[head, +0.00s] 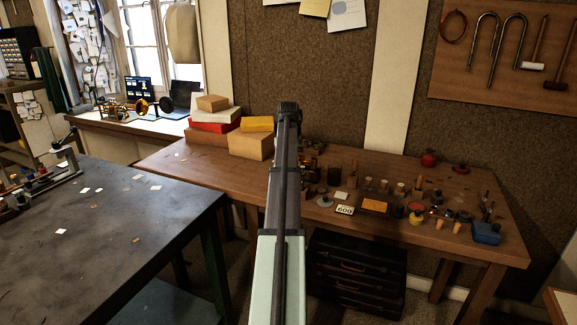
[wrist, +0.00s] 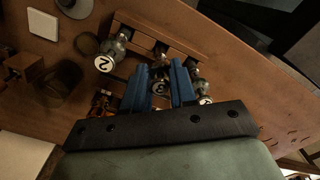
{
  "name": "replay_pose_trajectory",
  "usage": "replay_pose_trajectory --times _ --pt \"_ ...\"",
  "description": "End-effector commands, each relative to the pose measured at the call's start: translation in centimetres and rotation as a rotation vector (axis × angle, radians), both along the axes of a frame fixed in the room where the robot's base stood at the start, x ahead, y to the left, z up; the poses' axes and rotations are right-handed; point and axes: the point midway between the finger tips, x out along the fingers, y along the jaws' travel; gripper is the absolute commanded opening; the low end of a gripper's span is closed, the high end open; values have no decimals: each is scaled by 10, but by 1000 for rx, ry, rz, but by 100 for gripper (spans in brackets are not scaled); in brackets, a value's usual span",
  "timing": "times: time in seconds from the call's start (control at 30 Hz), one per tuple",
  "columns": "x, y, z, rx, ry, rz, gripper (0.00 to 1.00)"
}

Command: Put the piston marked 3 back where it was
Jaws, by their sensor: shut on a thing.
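In the wrist view, the blue fingers of my gripper (wrist: 167,84) are closed around the piston marked 3 (wrist: 160,88), whose pale round end shows between them. Just past the fingertips is a wooden rack (wrist: 150,27) with slots, on the brown bench. A piston marked 2 (wrist: 103,63) is at the rack's left part. Another numbered piston (wrist: 204,100) is right of the fingers, its number partly hidden. Whether the held piston touches the rack is unclear. In the head view my arm hides the gripper and the held piston.
In the wrist view, a dark cylinder (wrist: 58,85), a pale square block (wrist: 42,24) and a brass part (wrist: 102,103) lie left of the rack. In the head view, the wooden bench (head: 190,165) has stacked boxes (head: 250,145) at left and crowded small parts at right.

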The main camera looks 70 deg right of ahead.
Motion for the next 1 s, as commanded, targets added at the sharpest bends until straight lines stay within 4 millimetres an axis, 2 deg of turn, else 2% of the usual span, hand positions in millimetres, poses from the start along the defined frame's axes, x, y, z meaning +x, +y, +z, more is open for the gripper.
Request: replay_pose_trajectory --times 0.13,0.17,0.4,0.77,1.0 --pt "0 0 -3 1 1 0 0" --pt "0 0 -3 0 0 0 28" --pt "0 0 -2 0 0 0 51" --pt "0 0 4 -1 -1 0 52" --pt "1 -2 39 -2 0 0 52"
